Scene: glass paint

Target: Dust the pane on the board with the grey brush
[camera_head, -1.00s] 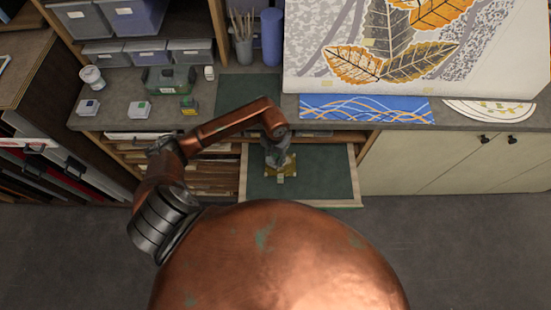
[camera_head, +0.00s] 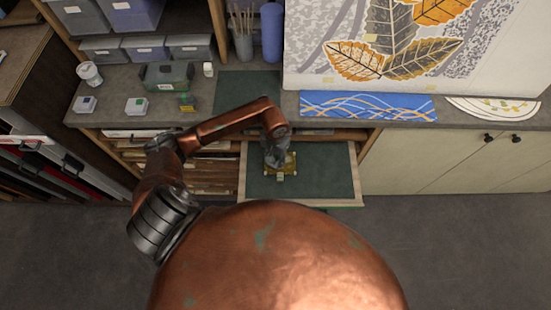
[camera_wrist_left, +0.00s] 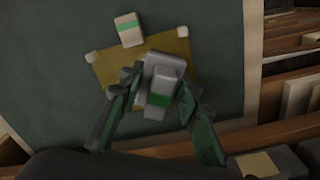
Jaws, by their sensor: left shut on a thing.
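A yellow pane (camera_head: 292,168) lies flat on the dark green board (camera_head: 325,185), which is pulled out below the counter. It also shows in the left wrist view (camera_wrist_left: 105,73), with small pale pieces at two of its corners. My left gripper (camera_head: 279,158) is over the pane. In the left wrist view its fingers (camera_wrist_left: 158,92) are shut on the grey brush (camera_wrist_left: 160,78), a grey block with a green band. The brush's underside is hidden, so I cannot tell whether it touches the pane. My right gripper is out of view.
A pale block with a green band (camera_wrist_left: 128,29) sits at the pane's edge. Small boxes (camera_head: 136,105), a green case (camera_head: 167,76) and a white cup (camera_head: 90,73) stand on the counter. The board is bare to the right of the pane.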

